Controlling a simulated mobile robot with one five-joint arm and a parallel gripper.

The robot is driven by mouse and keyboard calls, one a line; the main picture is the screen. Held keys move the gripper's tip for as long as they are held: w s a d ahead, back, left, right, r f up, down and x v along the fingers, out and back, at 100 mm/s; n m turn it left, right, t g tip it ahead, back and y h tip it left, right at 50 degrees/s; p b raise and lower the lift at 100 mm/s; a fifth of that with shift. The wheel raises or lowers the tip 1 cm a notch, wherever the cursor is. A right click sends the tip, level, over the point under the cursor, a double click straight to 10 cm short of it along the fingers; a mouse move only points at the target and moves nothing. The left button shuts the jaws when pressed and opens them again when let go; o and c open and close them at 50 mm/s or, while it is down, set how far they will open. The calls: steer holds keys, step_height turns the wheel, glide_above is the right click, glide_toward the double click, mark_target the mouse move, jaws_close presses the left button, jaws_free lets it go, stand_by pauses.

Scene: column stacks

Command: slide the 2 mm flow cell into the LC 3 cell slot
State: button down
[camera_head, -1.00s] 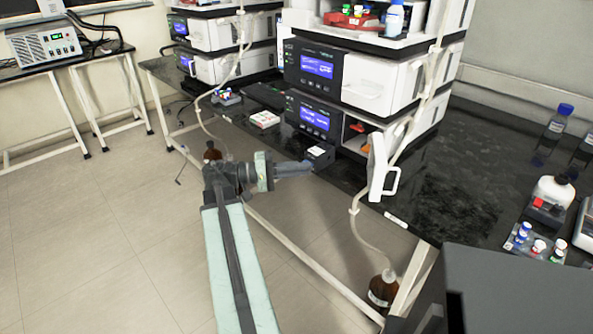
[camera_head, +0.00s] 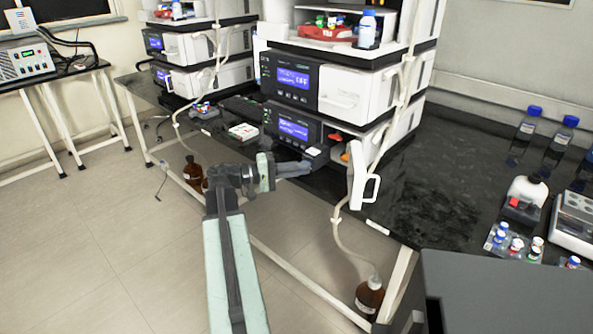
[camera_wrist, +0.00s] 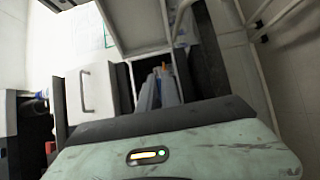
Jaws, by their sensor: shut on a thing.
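My gripper (camera_head: 306,168) reaches out at the front of the nearer instrument stack, beside its lower module (camera_head: 290,125). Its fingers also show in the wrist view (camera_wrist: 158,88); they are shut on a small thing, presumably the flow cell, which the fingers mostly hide. An orange spot (camera_wrist: 167,67) shows near the fingertips there. In the head view the lower module has a lit blue screen and an open bay at its right with something orange inside. A small dark block with a pale top (camera_head: 315,152) sits just beyond my fingertips. I cannot make out the slot or the LC labels.
The open white door (camera_head: 360,178) juts out right of my gripper. Vials (camera_head: 515,245) and bottles stand at the right. A brown bottle (camera_head: 369,297) stands on the floor.

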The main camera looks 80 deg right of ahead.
mark_target(318, 157)
steer(key=shift+s+d, duration=0.75)
steer(key=shift+d, duration=0.55)
steer(key=shift+s+d, duration=0.7)
steer(key=shift+d, duration=0.65)
steer(key=shift+s+d, duration=0.75)
steer(key=shift+d, duration=0.55)
steer(key=shift+f, duration=0.15)
steer(key=c, duration=1.5)
jaws_free()
steer(key=shift+w, duration=0.1)
steer(key=v, duration=0.7)
steer(key=shift+w+a, duration=0.2)
steer(key=shift+w, duration=0.05)
steer(key=shift+w, duration=0.1)
